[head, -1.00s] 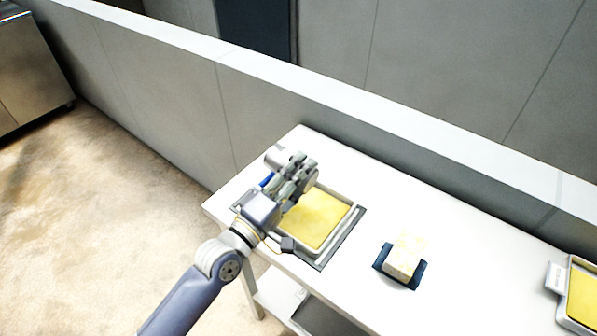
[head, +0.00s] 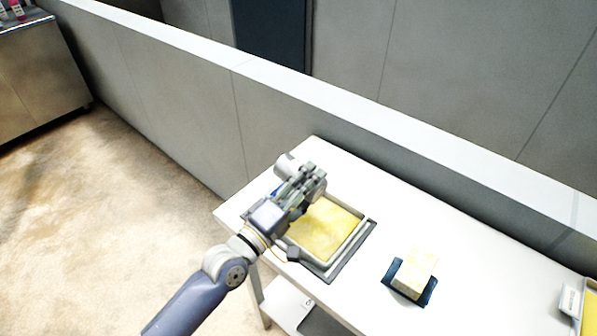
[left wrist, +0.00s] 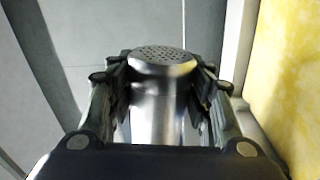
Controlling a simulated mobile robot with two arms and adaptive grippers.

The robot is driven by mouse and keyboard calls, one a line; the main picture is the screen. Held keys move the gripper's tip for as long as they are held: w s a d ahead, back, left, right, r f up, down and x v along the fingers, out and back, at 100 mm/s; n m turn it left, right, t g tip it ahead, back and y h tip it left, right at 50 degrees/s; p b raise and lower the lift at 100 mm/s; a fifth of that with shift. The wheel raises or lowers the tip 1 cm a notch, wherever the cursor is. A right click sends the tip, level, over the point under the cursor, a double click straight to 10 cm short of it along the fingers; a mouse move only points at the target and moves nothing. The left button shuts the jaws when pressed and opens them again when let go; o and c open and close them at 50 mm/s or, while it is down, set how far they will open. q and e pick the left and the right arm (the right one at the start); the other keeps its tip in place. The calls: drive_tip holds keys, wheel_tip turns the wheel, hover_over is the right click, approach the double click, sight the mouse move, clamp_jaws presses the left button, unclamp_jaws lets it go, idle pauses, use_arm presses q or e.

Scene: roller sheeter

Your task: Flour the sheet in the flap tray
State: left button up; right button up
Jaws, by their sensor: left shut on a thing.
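A tray (head: 361,240) with a yellow dough sheet (head: 325,228) lies on a dark mat at the left end of the white table. Paler patches show on the sheet. My left gripper (head: 306,183) is above the tray's back left part, shut on a metal shaker (head: 285,163). In the left wrist view the shaker (left wrist: 160,105) sits between both fingers, its perforated top (left wrist: 163,58) facing away from the palm. The sheet shows at the right edge there (left wrist: 285,75). The shaker looks tilted onto its side. My right gripper is not in view.
A pale yellow block (head: 416,273) sits on a dark blue pad (head: 428,298) right of the tray. Another tray with a label (head: 570,300) is cut off at the right edge. A low grey wall (head: 300,105) runs behind the table.

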use_arm(q)
drive_tip(key=shift+s+d+r, duration=0.1)
drive_tip(key=shift+s+d, duration=0.25)
drive_tip(key=shift+d, duration=0.1)
drive_tip(key=shift+w+a, duration=0.1)
drive_tip(key=shift+w+a, duration=0.2)
drive_tip(key=shift+a, duration=0.05)
drive_tip(key=w+a+b, duration=0.1)
drive_tip(key=a+b, duration=0.1)
drive_tip(key=shift+w+a+f, duration=0.2)
drive_tip(key=shift+w+a, duration=0.1)
drive_tip(key=shift+w, duration=0.1)
drive_tip(key=shift+w+a+r, duration=0.1)
drive_tip(key=shift+w+a, duration=0.15)
drive_tip(key=shift+s+r, duration=0.1)
